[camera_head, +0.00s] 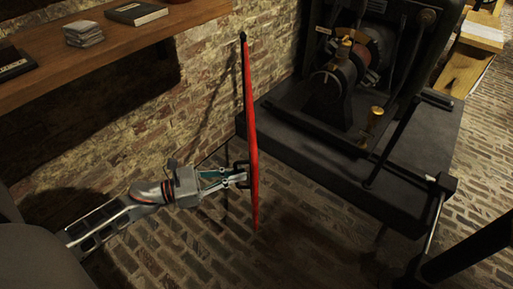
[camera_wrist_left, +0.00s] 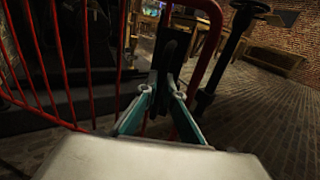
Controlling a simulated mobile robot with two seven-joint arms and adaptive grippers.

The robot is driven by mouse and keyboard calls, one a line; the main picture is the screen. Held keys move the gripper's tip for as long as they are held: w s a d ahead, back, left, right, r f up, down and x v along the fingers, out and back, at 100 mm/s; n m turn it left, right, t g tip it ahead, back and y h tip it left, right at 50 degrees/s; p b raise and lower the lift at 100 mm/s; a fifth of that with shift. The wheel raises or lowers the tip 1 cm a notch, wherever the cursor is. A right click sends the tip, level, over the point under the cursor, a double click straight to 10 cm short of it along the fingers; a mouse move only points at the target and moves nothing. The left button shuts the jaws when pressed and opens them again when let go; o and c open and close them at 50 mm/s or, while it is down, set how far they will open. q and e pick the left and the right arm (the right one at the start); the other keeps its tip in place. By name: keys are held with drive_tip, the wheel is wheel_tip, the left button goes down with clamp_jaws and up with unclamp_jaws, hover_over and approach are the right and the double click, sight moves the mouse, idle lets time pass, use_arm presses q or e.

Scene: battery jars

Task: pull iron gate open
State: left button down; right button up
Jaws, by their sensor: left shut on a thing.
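The iron gate (camera_head: 251,130) shows nearly edge-on as a tall red frame in the middle of the head view. In the left wrist view its red bars (camera_wrist_left: 41,62) fill the left side and a thick red edge tube (camera_wrist_left: 212,45) curves over at the centre. My left gripper (camera_head: 243,174) reaches in from the left and is shut on the gate, at a dark part (camera_wrist_left: 172,50) by its edge. The exact contact is partly hidden by the fingers. My right gripper is not in view.
A dark machine (camera_head: 345,90) on a black plinth (camera_head: 400,203) stands to the right of the gate. A wooden shelf (camera_head: 110,50) with books runs along the brick wall at upper left. Brick floor (camera_head: 310,235) lies open in front. A dark post (camera_wrist_left: 224,60) stands behind the gate edge.

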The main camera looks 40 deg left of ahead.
use_arm(q)
drive_tip(key=s+a, duration=0.4)
drive_tip(key=a, duration=0.5)
drive_tip(key=s+a+m+g+h, duration=0.1)
drive_tip(key=s+a, duration=0.4)
drive_tip(key=a, duration=0.4)
drive_tip(key=shift+a+m+h, duration=0.3)
drive_tip(key=shift+a, duration=0.1)
drive_tip(key=c, duration=2.2)
unclamp_jaws()
drive_tip(key=shift+w, duration=0.1)
drive_tip(key=shift+d, duration=0.1)
drive_tip(key=shift+v, duration=3.8)
drive_tip(key=shift+r, duration=0.15)
